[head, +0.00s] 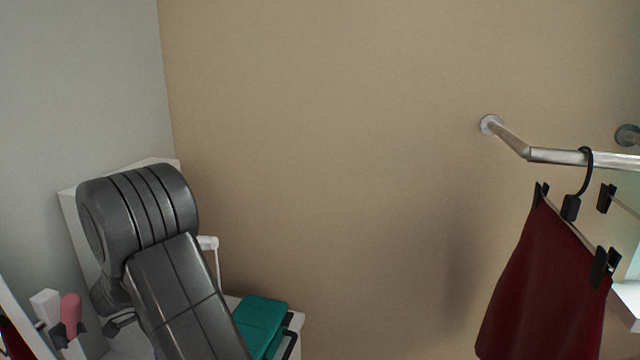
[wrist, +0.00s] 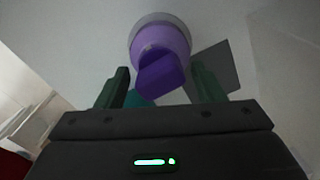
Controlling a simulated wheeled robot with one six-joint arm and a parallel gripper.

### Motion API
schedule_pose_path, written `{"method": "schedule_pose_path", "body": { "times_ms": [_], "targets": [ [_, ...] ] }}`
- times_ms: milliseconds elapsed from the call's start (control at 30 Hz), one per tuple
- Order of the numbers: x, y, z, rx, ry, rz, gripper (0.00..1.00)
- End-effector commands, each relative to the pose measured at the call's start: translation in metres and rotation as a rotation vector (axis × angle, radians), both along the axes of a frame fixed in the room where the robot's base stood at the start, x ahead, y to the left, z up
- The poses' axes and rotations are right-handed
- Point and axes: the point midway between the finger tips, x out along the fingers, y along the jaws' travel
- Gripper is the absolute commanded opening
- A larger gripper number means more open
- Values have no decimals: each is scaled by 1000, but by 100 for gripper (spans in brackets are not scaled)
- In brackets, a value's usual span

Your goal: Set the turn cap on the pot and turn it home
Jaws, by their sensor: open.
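In the wrist view a purple turn cap (wrist: 162,78) with a darker, block-shaped grip shows just beyond my gripper (wrist: 160,88). My gripper's two dark green fingers are open, one on each side of the grip, with gaps between. A pale grey round rim (wrist: 160,18) shows behind the purple body; it may be the pot, but I cannot tell whether the cap is seated on it. In the head view my arm hides the cap and the pot, and my gripper cannot be made out clearly.
In the head view a teal box (head: 262,322) lies at the lower middle, right of my arm. Pink-handled (head: 70,310) and white items stand at lower left. A dark red garment (head: 545,285) hangs from a metal rail (head: 555,156) at right. The middle is bare tan wall.

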Motion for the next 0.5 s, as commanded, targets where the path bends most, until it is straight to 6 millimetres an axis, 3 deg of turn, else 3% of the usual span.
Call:
{"method": "schedule_pose_path", "body": {
  "times_ms": [500],
  "targets": [
    [0, 0, 0, 0, 0, 583, 62]
  ]
}}
